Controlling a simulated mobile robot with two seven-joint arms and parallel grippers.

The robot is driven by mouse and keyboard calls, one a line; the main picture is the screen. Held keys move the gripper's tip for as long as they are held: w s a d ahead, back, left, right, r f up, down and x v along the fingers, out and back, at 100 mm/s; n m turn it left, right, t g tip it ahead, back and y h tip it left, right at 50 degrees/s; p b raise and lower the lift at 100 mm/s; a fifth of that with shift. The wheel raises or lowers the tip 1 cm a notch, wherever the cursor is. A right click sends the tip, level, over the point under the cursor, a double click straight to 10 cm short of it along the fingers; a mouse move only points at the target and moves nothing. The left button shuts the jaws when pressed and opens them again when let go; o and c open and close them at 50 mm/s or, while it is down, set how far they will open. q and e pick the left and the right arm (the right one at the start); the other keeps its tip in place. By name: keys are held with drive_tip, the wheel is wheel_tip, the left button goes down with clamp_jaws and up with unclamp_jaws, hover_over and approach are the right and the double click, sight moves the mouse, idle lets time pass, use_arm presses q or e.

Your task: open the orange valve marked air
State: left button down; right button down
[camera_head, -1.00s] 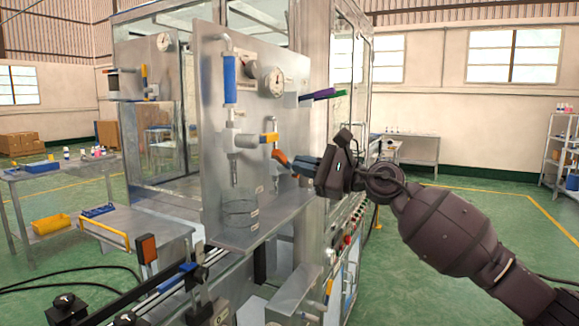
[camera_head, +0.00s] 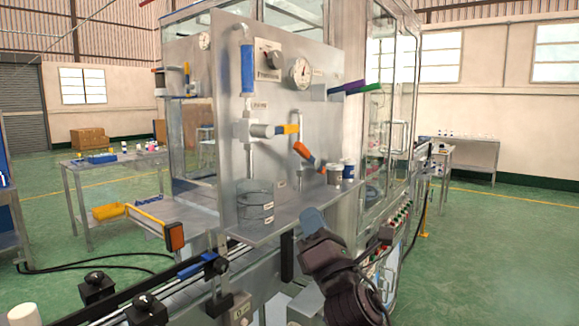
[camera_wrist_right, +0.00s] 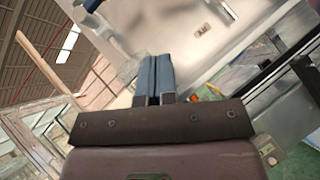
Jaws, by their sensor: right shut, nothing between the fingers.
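The orange valve handle (camera_head: 303,151) is on the front of the steel panel, tilted down to the right, below the round gauge. A second valve with a yellow-orange and blue handle (camera_head: 289,129) sits just above and left of it. My left gripper is out of view.
The steel shelf (camera_head: 290,212) carries a clear cylinder (camera_head: 255,203) and small white and blue containers (camera_head: 347,170) close to the orange handle. A round gauge (camera_head: 300,72) and purple and green handles (camera_head: 354,88) project nearby. Free floor lies at the right.

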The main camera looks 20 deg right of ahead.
drive_tip(key=p, duration=0.1)
approach(304, 155)
drive_tip(key=shift+h, duration=0.3)
drive_tip(key=w+a, duration=0.1)
drive_tip(key=w+a+r, duration=0.1)
drive_tip(key=a, duration=0.1)
drive_tip(key=w+a+r, duration=0.1)
drive_tip(key=w, duration=0.1)
drive_tip(key=shift+a+r, duration=0.1)
drive_tip(key=shift+a, duration=0.25)
drive_tip(key=r, duration=0.1)
drive_tip(key=w+d+r, duration=0.1)
drive_tip(key=shift+d+r+p, duration=0.35)
drive_tip(key=shift+p, duration=0.05)
drive_tip(key=shift+w+r, duration=0.1)
